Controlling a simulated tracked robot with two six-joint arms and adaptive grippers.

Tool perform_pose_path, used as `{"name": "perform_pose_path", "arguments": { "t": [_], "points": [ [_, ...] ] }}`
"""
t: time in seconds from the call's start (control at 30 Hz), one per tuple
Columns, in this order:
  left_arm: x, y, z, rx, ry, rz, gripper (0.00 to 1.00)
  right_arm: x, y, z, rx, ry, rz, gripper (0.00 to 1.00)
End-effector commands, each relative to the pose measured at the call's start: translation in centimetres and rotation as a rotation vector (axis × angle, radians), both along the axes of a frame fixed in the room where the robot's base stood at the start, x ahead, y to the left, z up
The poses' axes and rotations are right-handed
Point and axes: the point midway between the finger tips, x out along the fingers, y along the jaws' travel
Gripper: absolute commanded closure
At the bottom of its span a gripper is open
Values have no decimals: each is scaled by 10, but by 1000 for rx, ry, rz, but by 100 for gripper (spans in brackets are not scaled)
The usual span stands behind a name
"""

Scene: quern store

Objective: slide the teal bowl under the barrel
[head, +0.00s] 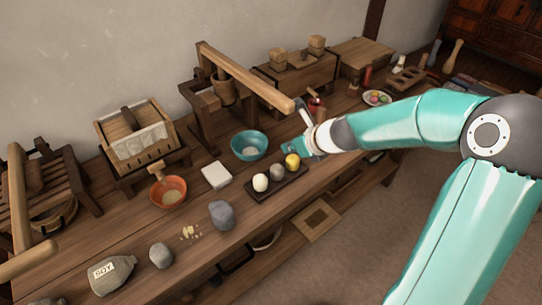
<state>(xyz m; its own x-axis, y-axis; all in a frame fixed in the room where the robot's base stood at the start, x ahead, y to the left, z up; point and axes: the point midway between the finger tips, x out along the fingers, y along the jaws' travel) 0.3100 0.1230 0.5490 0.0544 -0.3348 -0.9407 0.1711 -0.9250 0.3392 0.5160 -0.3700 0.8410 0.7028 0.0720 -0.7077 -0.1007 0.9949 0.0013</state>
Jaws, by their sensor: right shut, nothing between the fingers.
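The teal bowl (249,146) stands upright on the long wooden bench, with something pale inside. A small wooden barrel (222,91) sits in a wooden frame with a long lever beam, behind and to the left of the bowl. The bowl is in front of this frame, not below the barrel. My right gripper (292,149) is shut and empty, low over the bench just right of the bowl. My left gripper is not in view.
The lever beam (250,78) reaches over toward my right wrist. A dark tray (276,184) with three round items lies in front of the gripper. A white block (216,176), an orange bowl (168,191) and a grey stone (222,215) stand left and front.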

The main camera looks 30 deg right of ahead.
Motion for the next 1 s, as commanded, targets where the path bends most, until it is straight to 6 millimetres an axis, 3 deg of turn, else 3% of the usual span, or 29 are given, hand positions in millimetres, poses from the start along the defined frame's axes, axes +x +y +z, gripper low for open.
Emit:
{"name": "perform_pose_path", "arguments": {
  "t": [0.1, 0.4, 0.63, 1.0],
  "points": [
    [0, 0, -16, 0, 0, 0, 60, 20, 3, -25, 1, 2, 2, 100],
    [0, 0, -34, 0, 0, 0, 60, 61, 8, -64, -1, 1, 4, 100],
    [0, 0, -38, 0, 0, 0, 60, 77, 9, -77, -1, 0, 4, 100],
    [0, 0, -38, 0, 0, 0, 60, 79, 10, -78, -1, 0, 4, 100]
  ]
}}
